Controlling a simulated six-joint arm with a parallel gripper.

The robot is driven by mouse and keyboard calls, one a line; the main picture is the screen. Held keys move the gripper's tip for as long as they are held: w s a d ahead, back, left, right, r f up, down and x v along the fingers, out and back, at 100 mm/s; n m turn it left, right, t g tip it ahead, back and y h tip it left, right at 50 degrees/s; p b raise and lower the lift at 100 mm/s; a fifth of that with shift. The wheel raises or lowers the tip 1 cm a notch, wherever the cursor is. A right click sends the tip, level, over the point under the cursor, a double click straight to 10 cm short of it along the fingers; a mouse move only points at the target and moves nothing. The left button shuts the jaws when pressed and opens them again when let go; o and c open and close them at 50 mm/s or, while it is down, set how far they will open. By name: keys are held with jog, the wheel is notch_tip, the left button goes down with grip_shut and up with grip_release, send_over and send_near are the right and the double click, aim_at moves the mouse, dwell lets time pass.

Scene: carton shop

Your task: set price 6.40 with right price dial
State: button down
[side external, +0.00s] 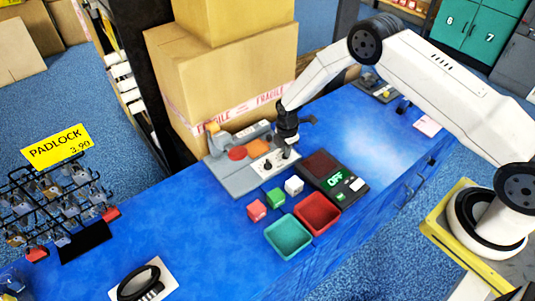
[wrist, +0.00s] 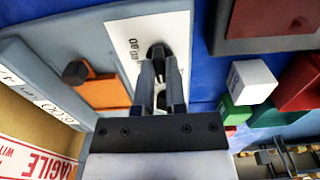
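The grey device (side external: 236,178) on the blue bench carries a red round part (side external: 237,153), an orange plate (side external: 258,147) and a white plate (side external: 262,167) at its right. In the wrist view the white plate (wrist: 128,30) bears dark printing, too small to read surely. A dark knob (wrist: 158,49) stands at the white plate, at my fingertips. My gripper (wrist: 160,70) points down at this knob, with a narrow gap between its fingers. I cannot tell whether they clasp it. Another dark knob (wrist: 75,72) sits by the orange plate (wrist: 106,92).
White (side external: 294,185), green (side external: 275,198) and red (side external: 256,210) cubes lie in front, near a teal bin (side external: 288,236) and a red bin (side external: 317,213). Cartons (side external: 225,85) stand close behind.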

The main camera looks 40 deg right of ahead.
jog(key=shift+m, duration=0.3)
jog(key=m, duration=0.5)
jog(key=shift+m, duration=0.4)
jog(key=m, duration=0.5)
jog(key=shift+m, duration=0.3)
jog(key=c, duration=0.7)
grip_release()
jog(key=shift+r, duration=0.15)
